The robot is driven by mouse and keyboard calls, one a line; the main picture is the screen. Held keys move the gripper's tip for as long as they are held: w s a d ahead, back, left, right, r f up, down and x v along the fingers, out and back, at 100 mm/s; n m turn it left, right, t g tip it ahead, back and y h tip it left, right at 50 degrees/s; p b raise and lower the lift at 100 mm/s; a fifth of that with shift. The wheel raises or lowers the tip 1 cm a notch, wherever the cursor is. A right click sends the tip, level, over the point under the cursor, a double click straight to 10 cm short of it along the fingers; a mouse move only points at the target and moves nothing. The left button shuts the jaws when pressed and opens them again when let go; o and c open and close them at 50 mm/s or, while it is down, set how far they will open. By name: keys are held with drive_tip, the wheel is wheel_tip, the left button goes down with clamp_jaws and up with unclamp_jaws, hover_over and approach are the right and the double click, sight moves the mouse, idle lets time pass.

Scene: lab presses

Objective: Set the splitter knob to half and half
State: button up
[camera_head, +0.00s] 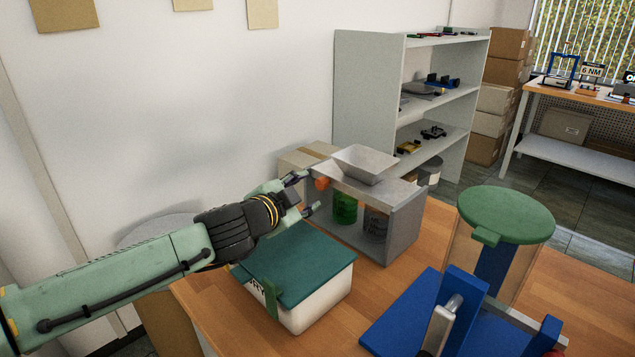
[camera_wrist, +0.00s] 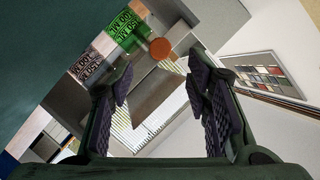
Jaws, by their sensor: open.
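The splitter is a grey stand (camera_head: 398,232) with a pale hopper (camera_head: 365,163) on top. Its round orange knob (camera_head: 322,183) sticks out from the left side, below the hopper. A green container (camera_head: 345,207) and a grey one (camera_head: 375,224) stand inside the stand. My gripper (camera_head: 306,193) is open and empty, just left of the knob and pointing at it. In the wrist view the knob (camera_wrist: 160,49) shows beyond the spread fingers, near the middle between them and apart from both. The knob's setting cannot be told.
A white box with a dark green lid (camera_head: 300,262) sits on the wooden table (camera_head: 437,228) below my gripper. A cardboard box (camera_head: 304,158) is behind the splitter. A blue press (camera_head: 395,328) and a green-lidded bin (camera_head: 507,213) stand at the right.

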sight(320, 185)
drive_tip(key=p+x, duration=0.1)
drive_tip(key=x, duration=0.6)
drive_tip(key=shift+w+d+f, duration=0.1)
drive_tip(key=shift+w+d, duration=0.05)
drive_tip(key=shift+w, duration=0.15)
drive_tip(key=shift+c, duration=0.3)
clamp_jaws()
